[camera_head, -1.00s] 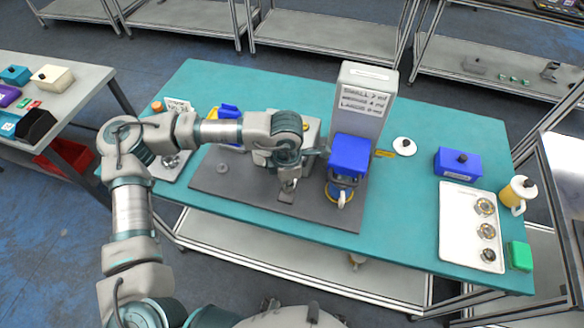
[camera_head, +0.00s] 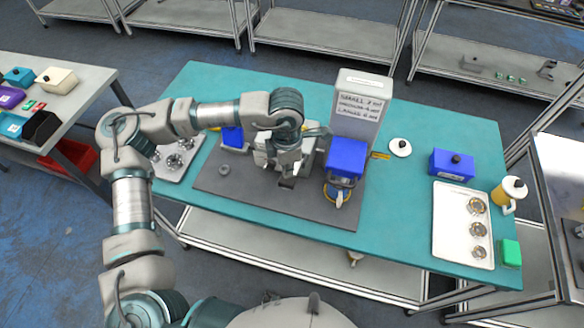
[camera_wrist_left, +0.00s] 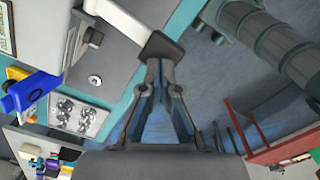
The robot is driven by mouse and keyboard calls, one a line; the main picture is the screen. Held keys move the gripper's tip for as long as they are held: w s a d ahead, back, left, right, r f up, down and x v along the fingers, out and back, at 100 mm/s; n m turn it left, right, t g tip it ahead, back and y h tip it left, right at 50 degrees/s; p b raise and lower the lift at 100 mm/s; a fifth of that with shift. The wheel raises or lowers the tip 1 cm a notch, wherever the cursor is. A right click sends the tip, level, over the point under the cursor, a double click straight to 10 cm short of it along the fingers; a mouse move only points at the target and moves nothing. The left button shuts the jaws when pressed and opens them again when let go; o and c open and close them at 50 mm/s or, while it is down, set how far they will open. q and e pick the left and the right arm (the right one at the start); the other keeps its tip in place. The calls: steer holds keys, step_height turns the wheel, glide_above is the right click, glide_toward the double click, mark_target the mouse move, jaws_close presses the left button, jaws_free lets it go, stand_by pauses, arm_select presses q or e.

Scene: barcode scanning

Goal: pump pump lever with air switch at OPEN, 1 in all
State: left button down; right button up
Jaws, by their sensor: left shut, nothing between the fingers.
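My left gripper (camera_head: 285,178) is shut and empty in front of the cream machine at the middle of the dark mat. In the left wrist view its fingertips (camera_wrist_left: 160,68) are just below a black block (camera_wrist_left: 160,46) at the end of a grey bar (camera_wrist_left: 122,15), which looks like the pump lever. I cannot tell if they touch. In the head view the gripper and forearm hide most of the machine and lever. A dark knob (camera_wrist_left: 93,37) shows on the machine side; I cannot read any OPEN mark. My right gripper is not in view.
A blue part (camera_wrist_left: 32,92) and a metal tray with knobs (camera_wrist_left: 78,115) lie left.

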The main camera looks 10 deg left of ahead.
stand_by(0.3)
arm_select(q)
steer(key=shift+r+p, duration=0.9)
steer(key=shift+r, duration=1.15)
steer(key=shift+f, duration=0.1)
